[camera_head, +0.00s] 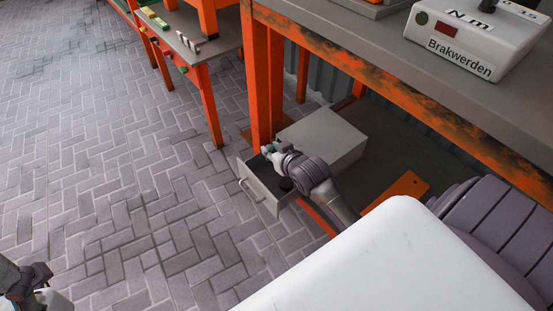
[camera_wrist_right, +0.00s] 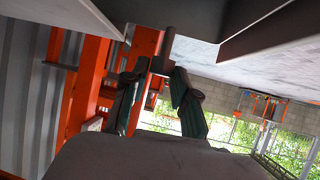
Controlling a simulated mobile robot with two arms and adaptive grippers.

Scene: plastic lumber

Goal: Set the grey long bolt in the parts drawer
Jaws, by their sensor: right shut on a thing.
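The grey parts drawer (camera_head: 262,192) is pulled out from its light grey cabinet (camera_head: 325,137) under the workbench, with its handle facing the floor area at left. My right gripper (camera_head: 268,150) is over the open drawer, near its back-left corner. In the right wrist view my right gripper (camera_wrist_right: 160,75) is shut on a grey piece, the grey long bolt (camera_wrist_right: 166,45), which stands out beyond the fingertips. In the head view the bolt is too small to make out clearly. My left gripper (camera_head: 28,280) is only partly visible at the lower left, away from the drawer.
The orange-framed workbench (camera_head: 400,85) overhangs the cabinet, and its orange leg (camera_head: 262,90) stands close to my right gripper. A dark round thing (camera_head: 286,184) shows at the drawer. A second table (camera_head: 185,35) stands further back. The brick floor (camera_head: 110,190) at left is clear.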

